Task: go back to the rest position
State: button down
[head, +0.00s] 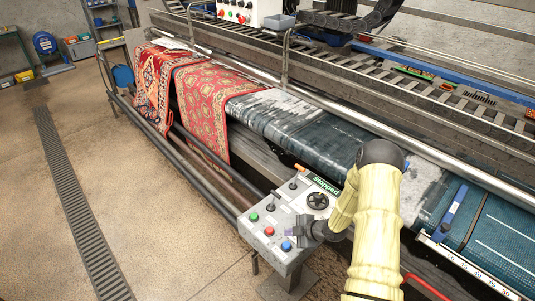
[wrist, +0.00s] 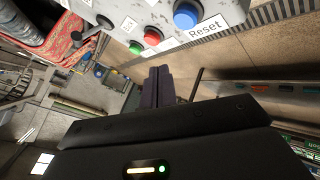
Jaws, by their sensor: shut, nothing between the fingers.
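My gripper (head: 296,233) is at the control panel (head: 262,235), over its right part, just above or beside the blue button (head: 286,246). In the wrist view my gripper's dark fingers (wrist: 158,84) are together with nothing between them. The blue button also shows there (wrist: 186,14), next to a "Reset" label (wrist: 206,31), and is apart from the fingertips. My yellow-sleeved arm comes up from the bottom right in the head view.
The panel also bears a red button (head: 269,231), a green button (head: 254,217), a black knob (head: 317,200) and a "Stopped" display (head: 325,185). Behind it runs the scrubber with a red patterned rug (head: 205,100). Open floor (head: 140,200) with a drain grate (head: 75,200) lies left.

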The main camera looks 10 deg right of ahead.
jog(key=s+d+r+m+g+h+b, duration=0.1)
jog(key=s+d+r+m+h, duration=0.2)
jog(key=r, duration=0.5)
jog(key=s+r+m+h, duration=0.1)
jog(key=r+m+h, duration=0.2)
jog(key=r+m, duration=0.4)
jog(key=s+a+r+m+g, duration=0.1)
jog(key=s+a+r+m, duration=0.1)
jog(key=s+r+m, duration=0.2)
jog(key=s+a+r+m+g+b, duration=0.1)
jog(key=s+a+r+m, duration=0.1)
jog(key=s+r+m, duration=0.2)
jog(key=s+r, duration=0.3)
jog(key=s, duration=0.5)
jog(key=shift+r+m+g+h, duration=0.3)
jog(key=shift+r+h, duration=0.1)
